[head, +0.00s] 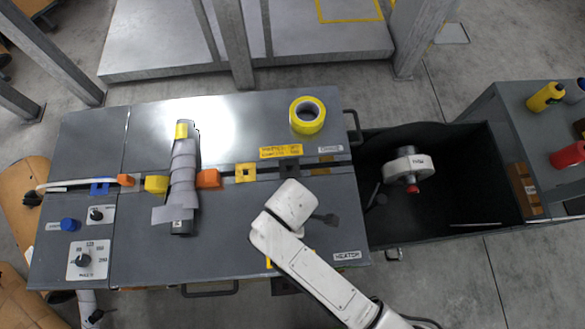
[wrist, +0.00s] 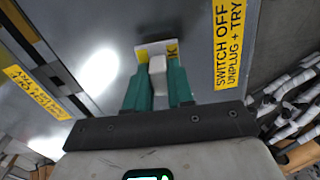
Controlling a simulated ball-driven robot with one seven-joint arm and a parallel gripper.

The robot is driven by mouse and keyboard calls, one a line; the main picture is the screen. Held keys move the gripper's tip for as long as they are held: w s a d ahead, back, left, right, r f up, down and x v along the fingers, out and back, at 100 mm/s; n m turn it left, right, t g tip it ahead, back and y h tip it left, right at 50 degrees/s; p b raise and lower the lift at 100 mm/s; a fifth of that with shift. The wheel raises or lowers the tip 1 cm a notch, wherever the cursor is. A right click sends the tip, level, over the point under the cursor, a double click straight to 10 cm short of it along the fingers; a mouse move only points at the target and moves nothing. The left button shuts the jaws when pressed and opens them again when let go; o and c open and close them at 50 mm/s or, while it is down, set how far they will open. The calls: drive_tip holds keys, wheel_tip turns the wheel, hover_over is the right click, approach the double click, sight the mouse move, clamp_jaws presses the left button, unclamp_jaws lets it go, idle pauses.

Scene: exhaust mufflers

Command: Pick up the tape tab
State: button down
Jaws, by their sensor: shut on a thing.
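In the wrist view, my gripper (wrist: 158,66) has two green fingers closed on a small pale grey block-like piece, which appears to be the tape tab (wrist: 158,76). A white and yellow flat piece (wrist: 144,52) with a dark letter shows just behind the fingertips; I cannot tell if it is joined to the held piece. In the head view, my white arm reaches over the front right of the grey bench (head: 235,225), and its wrist hides the fingers and the held piece.
A wrapped pipe (head: 184,165) lies on the bench at left, near orange and yellow blocks. A yellow tape roll (head: 307,115) lies at the back right. A dark open bin (head: 450,215) holding a white canister (head: 408,168) stands right of the bench. Knobs (head: 84,260) sit at far left.

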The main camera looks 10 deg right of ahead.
drive_tip(key=s+d+r, duration=0.3)
drive_tip(key=s+r, duration=0.8)
drive_tip(key=s, duration=0.2)
drive_tip(key=shift+s+r+b, duration=0.2)
drive_tip(key=shift+s+b, duration=0.1)
drive_tip(key=shift+s, duration=0.05)
idle(0.6)
